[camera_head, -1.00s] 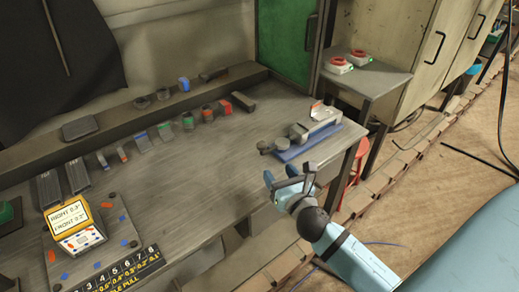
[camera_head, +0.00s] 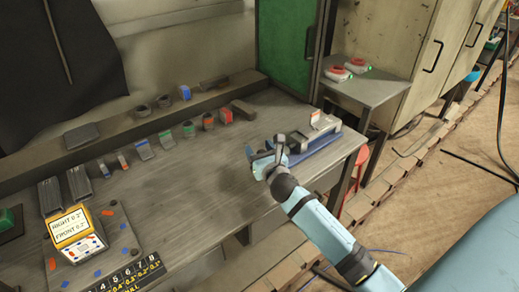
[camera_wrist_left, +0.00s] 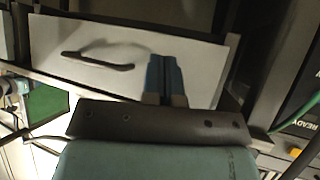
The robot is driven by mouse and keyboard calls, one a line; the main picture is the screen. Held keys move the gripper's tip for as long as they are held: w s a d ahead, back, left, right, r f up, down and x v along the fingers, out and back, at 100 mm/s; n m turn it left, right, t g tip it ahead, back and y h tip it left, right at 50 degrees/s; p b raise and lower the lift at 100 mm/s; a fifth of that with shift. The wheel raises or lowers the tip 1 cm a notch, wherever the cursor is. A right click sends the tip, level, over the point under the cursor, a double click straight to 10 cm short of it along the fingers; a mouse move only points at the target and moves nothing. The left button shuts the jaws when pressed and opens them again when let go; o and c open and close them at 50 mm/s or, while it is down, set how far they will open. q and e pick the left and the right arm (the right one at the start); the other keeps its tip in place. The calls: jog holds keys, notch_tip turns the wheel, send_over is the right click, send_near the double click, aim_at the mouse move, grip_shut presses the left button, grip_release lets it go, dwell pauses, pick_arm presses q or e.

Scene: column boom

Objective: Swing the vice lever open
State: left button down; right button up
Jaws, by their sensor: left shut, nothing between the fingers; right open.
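The grey vice (camera_head: 322,128) sits on a blue base (camera_head: 312,148) near the right end of the workbench. An orange-topped tab (camera_head: 316,116) stands up at its back. My right gripper (camera_head: 266,151) is open at the vice's left end. It covers that end, so I cannot tell the lever there or whether the fingers touch it. My left gripper (camera_wrist_left: 163,76) shows only in the left wrist view, with its blue fingers shut together and empty in front of a white panel (camera_wrist_left: 95,60) with a dark handle.
The workbench (camera_head: 200,190) has a row of small blocks along its back ledge. A yellow display box (camera_head: 75,230) stands at the front left. A side table (camera_head: 372,88) with red-and-white items is beyond the vice. The middle of the bench is clear.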

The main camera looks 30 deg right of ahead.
grip_shut()
dwell(0.3)
